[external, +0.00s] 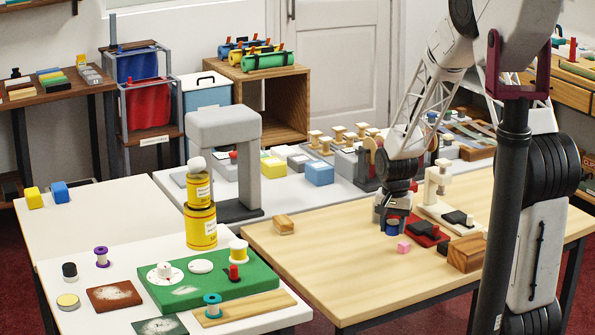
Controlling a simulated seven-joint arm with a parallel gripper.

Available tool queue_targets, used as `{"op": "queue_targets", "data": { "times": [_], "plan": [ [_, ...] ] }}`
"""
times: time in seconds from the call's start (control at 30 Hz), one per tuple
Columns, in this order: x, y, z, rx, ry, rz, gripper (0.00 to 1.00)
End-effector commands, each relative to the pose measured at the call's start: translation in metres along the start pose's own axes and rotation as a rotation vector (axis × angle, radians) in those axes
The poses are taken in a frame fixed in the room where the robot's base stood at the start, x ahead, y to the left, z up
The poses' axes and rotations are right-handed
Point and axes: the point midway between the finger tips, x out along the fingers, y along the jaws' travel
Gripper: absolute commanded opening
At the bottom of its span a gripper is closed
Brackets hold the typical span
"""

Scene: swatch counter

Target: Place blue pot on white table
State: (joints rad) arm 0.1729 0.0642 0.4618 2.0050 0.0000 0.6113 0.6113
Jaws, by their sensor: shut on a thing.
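My gripper (391,213) points down over the light wooden table in the external view. It is shut on a small dark blue pot (392,228), which sits low between the fingers. I cannot tell whether the pot touches the wood. A white table (120,208) stands to the left and holds a green board and several small items. Another white surface (290,195) runs behind, under a grey arch-shaped machine.
A wooden block (284,224) lies near the left edge of the wooden table. Stacked yellow cans (201,226) stand on the white table. Its left middle is clear.

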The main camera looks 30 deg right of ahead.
Motion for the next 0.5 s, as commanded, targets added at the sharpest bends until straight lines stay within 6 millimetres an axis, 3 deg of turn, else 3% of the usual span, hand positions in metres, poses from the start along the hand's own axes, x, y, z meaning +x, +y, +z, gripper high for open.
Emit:
{"op": "queue_targets", "data": {
  "times": [0.5],
  "plan": [
    [-0.008, 0.044, 0.062, 0.0, 0.001, -0.001, 0.14]
  ]
}}
